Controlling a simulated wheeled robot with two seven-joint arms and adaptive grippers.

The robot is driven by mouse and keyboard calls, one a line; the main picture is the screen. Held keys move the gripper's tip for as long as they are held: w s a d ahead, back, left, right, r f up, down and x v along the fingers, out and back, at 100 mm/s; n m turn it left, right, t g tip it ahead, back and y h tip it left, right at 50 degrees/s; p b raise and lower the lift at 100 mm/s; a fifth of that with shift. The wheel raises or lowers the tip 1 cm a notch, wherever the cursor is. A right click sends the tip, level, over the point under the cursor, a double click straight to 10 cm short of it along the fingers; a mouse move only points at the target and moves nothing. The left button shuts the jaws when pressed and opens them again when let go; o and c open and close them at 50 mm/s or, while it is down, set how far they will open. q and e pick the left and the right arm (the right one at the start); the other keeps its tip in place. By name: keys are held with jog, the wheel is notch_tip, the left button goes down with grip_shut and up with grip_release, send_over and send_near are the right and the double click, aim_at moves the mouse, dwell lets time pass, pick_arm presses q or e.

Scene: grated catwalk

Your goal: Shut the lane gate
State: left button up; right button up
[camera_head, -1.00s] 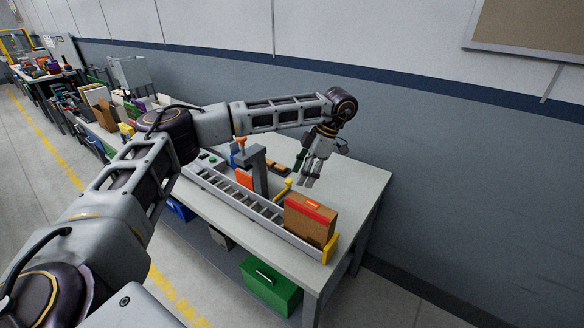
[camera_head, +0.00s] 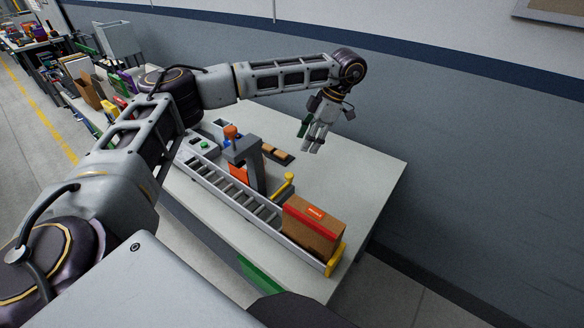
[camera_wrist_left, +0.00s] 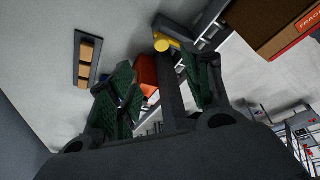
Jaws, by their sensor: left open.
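A roller lane (camera_head: 225,188) runs along the front of the grey table. A yellow handle (camera_head: 284,186) stands at the lane's far side, just left of a brown carton; I take it as the lane gate's handle. It also shows in the left wrist view (camera_wrist_left: 166,43), at the top centre. Whether the gate's bar crosses the lane is hard to tell. My left gripper (camera_head: 312,147) is open and empty, pointing down above the table, behind the handle and apart from it. Its two fingers show in the left wrist view (camera_wrist_left: 160,95). My right gripper is not in view.
The brown carton (camera_head: 313,228) with red tape sits on the lane before a yellow end stop (camera_head: 336,259). A grey arch (camera_head: 247,160) with an orange flap spans the lane. A dark tray (camera_head: 277,154) lies behind it. The table's right side is clear.

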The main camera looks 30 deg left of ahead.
pick_arm(q)
send_near(290, 175)
jog(key=f, duration=0.1)
jog(key=shift+p+x, duration=0.95)
jog(key=shift+x, duration=2.85)
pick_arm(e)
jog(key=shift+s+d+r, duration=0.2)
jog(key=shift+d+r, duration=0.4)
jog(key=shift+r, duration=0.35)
pick_arm(q)
jog(key=shift+s+a+r, duration=0.1)
jog(key=shift+a, duration=0.1)
